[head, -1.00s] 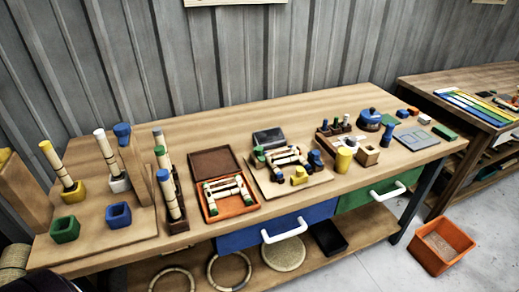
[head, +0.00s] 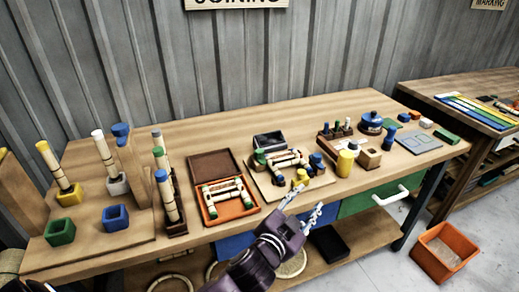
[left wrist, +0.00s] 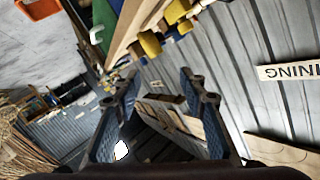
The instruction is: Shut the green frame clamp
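The frame of pale rods (head: 287,160) lies on a wooden board at the middle of the bench, with coloured clamps around it. A small green clamp (head: 259,154) sits at its back left corner; whether its jaw is open is too small to tell. A yellow clamp (head: 300,177) and a blue clamp (head: 316,162) are at the front and right. My left gripper (head: 308,197) is open and empty in front of the board, apart from the clamps. The left wrist view shows its spread fingers (left wrist: 158,75) with a yellow piece (left wrist: 150,43) beyond. My right gripper is out of view.
An orange tray (head: 233,211) with rods lies left of the board. A yellow cylinder (head: 345,163) and wooden block (head: 370,158) stand to its right. A green drawer (head: 362,200) with a white handle is below the bench edge. An orange bin (head: 441,252) is on the floor.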

